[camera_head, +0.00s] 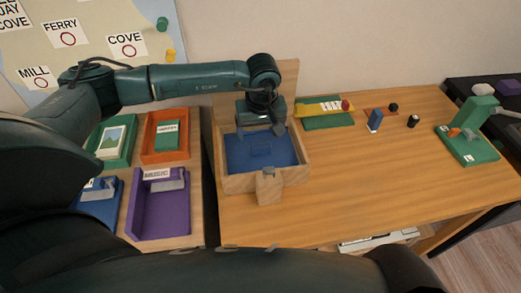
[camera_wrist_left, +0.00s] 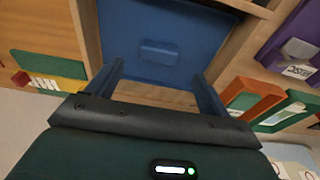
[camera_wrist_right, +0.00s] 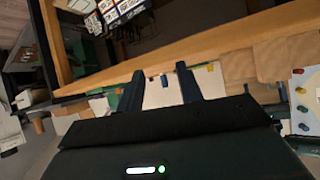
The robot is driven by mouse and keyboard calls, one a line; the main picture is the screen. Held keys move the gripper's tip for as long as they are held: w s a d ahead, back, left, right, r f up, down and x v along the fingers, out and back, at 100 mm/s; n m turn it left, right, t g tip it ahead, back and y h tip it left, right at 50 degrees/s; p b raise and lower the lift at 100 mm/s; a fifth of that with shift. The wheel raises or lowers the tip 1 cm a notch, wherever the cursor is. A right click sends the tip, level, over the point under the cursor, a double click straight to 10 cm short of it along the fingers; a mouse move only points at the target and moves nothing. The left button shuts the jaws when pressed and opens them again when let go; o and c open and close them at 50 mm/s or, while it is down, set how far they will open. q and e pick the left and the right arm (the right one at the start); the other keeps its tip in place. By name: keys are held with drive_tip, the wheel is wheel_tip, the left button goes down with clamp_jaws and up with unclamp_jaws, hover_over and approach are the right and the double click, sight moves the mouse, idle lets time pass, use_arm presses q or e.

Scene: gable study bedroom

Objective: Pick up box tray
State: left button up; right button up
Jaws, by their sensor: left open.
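The blue box tray (camera_head: 245,158) lies inside an open wooden box (camera_head: 238,184) on the desk. It has a raised blue handle in its middle, clear in the left wrist view (camera_wrist_left: 158,50). My left gripper (camera_head: 259,130) is open and empty, above the back part of the tray, fingers pointing down. In the left wrist view, the handle lies beyond and between my two fingertips (camera_wrist_left: 158,72), apart from them. My right gripper (camera_wrist_right: 160,72) is open with nothing between its fingers; it is out of the head view.
Left of the box stand green (camera_head: 125,157), orange (camera_head: 150,155), blue (camera_head: 112,208) and purple (camera_head: 140,222) trays. A wooden block (camera_head: 268,188) rises at the box's front. A green-yellow stand (camera_head: 325,122) and small blocks (camera_head: 375,121) lie right. The desk's front right is clear.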

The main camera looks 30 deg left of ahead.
sight(261, 146)
use_arm(q)
drive_tip(key=shift+w+a+f+p, duration=0.1)
drive_tip(key=shift+f+p, duration=0.1)
drive_tip(key=shift+f, duration=0.75)
drive_tip(key=shift+w+d+f+p, duration=0.1)
drive_tip(key=shift+f+p, duration=0.1)
drive_tip(key=shift+f, duration=0.8)
drive_tip(key=shift+w+a+f+p, duration=0.1)
drive_tip(key=shift+f+p, duration=0.1)
drive_tip(key=shift+f, duration=0.75)
drive_tip(key=shift+c, duration=0.6)
drive_tip(key=c, duration=1)
